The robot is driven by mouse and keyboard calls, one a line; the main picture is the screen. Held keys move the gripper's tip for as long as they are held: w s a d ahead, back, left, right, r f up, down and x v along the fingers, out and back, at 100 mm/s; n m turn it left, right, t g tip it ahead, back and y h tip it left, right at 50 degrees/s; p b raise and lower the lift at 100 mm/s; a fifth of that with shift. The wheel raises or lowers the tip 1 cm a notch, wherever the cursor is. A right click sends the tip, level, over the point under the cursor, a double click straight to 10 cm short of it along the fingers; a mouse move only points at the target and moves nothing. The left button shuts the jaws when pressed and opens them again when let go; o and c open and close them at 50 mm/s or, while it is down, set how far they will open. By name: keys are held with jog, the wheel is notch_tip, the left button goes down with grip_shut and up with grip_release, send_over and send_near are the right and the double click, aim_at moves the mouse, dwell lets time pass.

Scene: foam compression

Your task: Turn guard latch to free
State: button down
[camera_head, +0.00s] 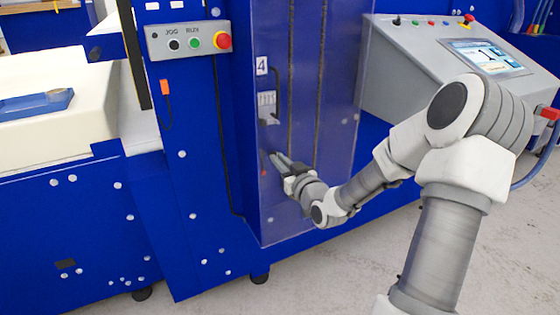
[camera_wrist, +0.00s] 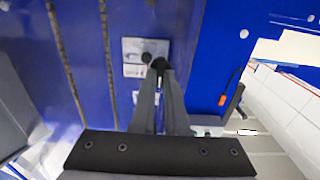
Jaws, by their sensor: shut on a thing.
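The guard latch (camera_head: 263,163) is a small plate with a red mark on the blue guard door, low on its left side; most of it is hidden by my gripper. In the wrist view, a dark latch piece (camera_wrist: 158,63) shows at my fingertips, in front of small silver plates (camera_wrist: 132,48). My gripper (camera_head: 275,158) reaches in from the right and is shut on the latch; it also shows in the wrist view (camera_wrist: 160,70). Whether the latch stands locked or free cannot be told.
A button box (camera_head: 188,40) with a red stop button is at upper left. A control console (camera_head: 455,65) with a screen stands at right. The floor (camera_head: 330,270) below is clear.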

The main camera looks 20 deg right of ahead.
jog(key=shift+m+p, duration=0.3)
jog(key=shift+d+f+m+p, duration=0.1)
jog(key=shift+m+p, duration=2.25)
jog(key=shift+m, duration=2)
jog(key=shift+d+f+m+p, duration=0.1)
jog(key=shift+m+p, duration=2.2)
jog(key=shift+m, duration=2.05)
jog(key=c, duration=0.9)
grip_release()
jog(key=shift+s, duration=0.1)
